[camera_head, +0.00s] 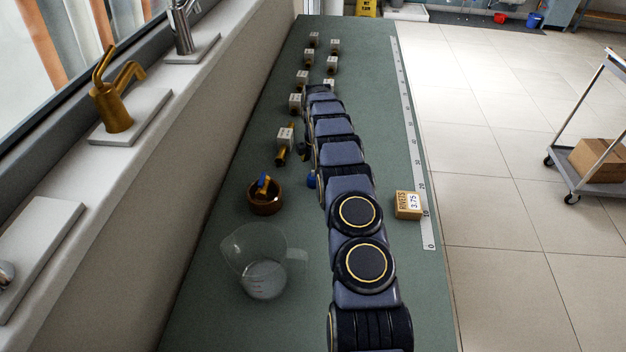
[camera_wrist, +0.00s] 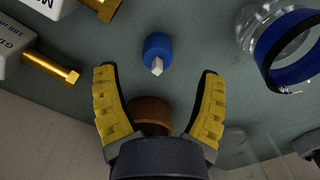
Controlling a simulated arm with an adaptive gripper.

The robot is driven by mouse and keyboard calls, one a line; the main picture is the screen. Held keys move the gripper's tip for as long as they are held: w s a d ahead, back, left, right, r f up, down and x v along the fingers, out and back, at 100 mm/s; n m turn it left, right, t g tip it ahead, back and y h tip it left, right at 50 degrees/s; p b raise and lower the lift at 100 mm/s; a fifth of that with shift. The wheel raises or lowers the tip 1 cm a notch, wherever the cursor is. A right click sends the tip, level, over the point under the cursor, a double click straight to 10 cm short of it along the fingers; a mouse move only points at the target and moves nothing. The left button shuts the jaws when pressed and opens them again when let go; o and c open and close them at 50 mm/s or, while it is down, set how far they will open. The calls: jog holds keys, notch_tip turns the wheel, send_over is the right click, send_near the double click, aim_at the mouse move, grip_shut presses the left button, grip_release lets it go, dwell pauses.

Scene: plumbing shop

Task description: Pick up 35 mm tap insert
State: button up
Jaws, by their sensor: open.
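A blue cylinder with a pale square stem, which looks like the tap insert (camera_wrist: 154,47), lies on the green bench in the wrist view. A small blue part beside my arm in the head view (camera_head: 311,180) looks like the same piece. My gripper (camera_wrist: 157,75) is open and empty, with yellow-padded fingers spread to either side. The insert is ahead of the fingertips, near the middle line between them, and not touched. No size marking on it is readable. In the head view my arm hides most of my gripper.
A brown bowl (camera_head: 265,204) with blue and yellow pieces stands left of my arm, near a clear measuring jug (camera_head: 262,268). A clear blue-rimmed vessel (camera_wrist: 290,48) is right of the insert. Labelled white blocks with brass bolts (camera_wrist: 47,66) lie left. A rivets box (camera_head: 407,205) stands right.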

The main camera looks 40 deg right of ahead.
aim_at(313, 176)
notch_tip(313, 176, down, 5)
jog(key=shift+w, duration=0.15)
jog(key=c, duration=1.2)
